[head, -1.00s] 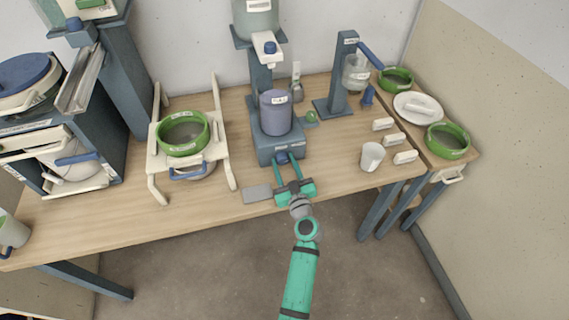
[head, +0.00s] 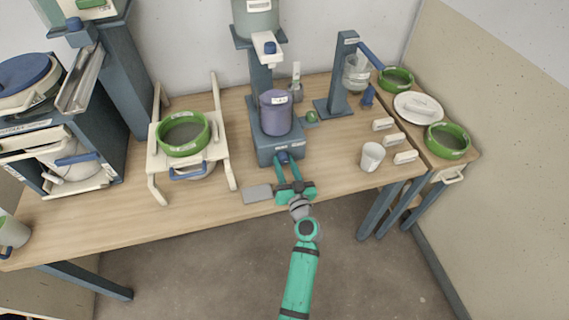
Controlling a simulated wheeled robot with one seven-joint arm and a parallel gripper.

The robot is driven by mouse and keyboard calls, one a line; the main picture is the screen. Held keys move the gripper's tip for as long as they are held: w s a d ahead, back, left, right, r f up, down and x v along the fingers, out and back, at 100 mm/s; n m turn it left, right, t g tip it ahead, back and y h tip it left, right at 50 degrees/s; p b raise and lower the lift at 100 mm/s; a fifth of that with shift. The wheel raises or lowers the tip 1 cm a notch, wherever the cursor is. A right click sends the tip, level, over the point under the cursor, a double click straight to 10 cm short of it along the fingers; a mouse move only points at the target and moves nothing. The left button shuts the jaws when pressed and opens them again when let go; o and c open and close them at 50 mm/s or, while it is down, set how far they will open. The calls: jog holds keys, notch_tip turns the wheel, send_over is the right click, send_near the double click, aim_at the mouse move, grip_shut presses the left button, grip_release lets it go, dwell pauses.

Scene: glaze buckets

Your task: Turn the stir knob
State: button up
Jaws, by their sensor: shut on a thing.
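The stir knob (head: 282,158) is a small blue knob on the front of the blue-grey stirring stand (head: 267,151). My gripper (head: 285,164) is at the front of the stand with its two green fingers around the knob, shut on it. The fingers hide part of the knob, and its exact turn angle is too small to tell. A purple-blue bucket (head: 276,115) stands upright on the stand above the knob.
A grey plate (head: 257,193) lies left of my gripper. A white cup (head: 372,157) and several white blocks (head: 394,140) stand to the right. A cream rack (head: 159,161) with a green ring (head: 199,146) is on the left. The front table strip is mostly clear.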

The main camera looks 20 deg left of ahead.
jog(key=shift+f+m, duration=0.1)
jog(key=shift+m, duration=0.7)
jog(key=o, duration=1)
jog(key=shift+o, duration=0.2)
jog(key=v, duration=1.1)
